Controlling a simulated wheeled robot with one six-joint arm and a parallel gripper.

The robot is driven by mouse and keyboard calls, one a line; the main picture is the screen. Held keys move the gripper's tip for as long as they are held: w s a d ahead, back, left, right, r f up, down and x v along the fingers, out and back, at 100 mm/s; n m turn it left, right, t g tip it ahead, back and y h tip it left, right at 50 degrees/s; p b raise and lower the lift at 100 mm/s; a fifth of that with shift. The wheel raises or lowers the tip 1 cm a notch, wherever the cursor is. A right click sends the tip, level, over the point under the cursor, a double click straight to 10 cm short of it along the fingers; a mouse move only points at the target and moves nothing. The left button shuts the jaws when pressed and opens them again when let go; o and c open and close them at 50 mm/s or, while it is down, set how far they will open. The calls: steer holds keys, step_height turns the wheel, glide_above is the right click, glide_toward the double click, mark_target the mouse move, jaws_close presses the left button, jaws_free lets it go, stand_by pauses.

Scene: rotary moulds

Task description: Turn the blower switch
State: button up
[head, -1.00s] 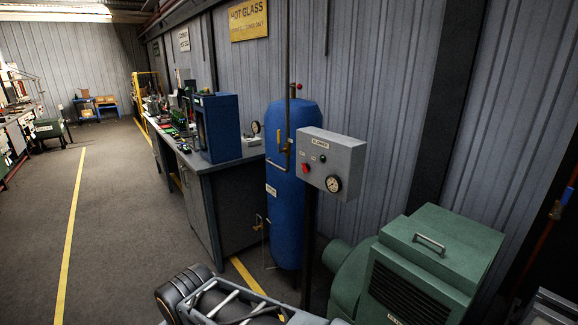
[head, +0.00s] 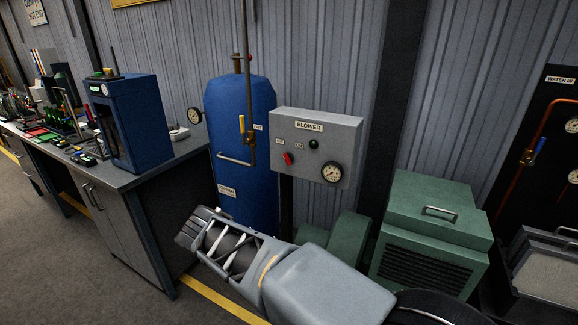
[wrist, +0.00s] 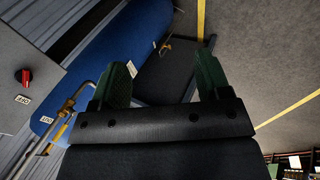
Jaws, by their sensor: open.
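The blower switch (head: 287,158) is a small red knob on the front of a grey control box (head: 345,130) labelled BLOWER. Small marks sit above the knob; its exact setting is too small to tell. In the wrist view the red switch (wrist: 23,76) is at the far left, on the grey box face (wrist: 25,50). My gripper (wrist: 163,70) is open and empty, with two dark green fingers apart. The switch is well to the left of the fingers and not touched. In the head view my arm reaches across below the box.
A black button (head: 314,144) and a round gauge (head: 332,172) share the box. A blue tank (head: 245,100) with a pipe and valve stands behind it at left. A green blower (head: 435,225) is at right. A workbench (head: 135,190) is at left.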

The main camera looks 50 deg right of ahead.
steer(key=w+d+r+n+h+b, duration=0.1)
steer(key=w+d+n+h+b, duration=0.15)
steer(key=d, duration=0.35)
steer(key=w+d+r+n+h+b, duration=0.1)
steer(key=w+d+r+h, duration=0.1)
steer(key=d+h, duration=0.25)
steer(key=n+t+h+b, duration=0.2)
steer(key=n+h, duration=0.2)
steer(key=h, duration=0.1)
glide_toward(286, 161)
steer(key=shift+m, duration=0.25)
steer(key=p+x, duration=0.1)
steer(key=x, duration=0.8)
steer(key=shift+w+d+r+p, duration=0.1)
steer(key=shift+w+d+p, duration=0.05)
steer(key=shift+d+p, duration=0.25)
steer(key=shift+a, duration=0.1)
steer(key=c, duration=0.9)
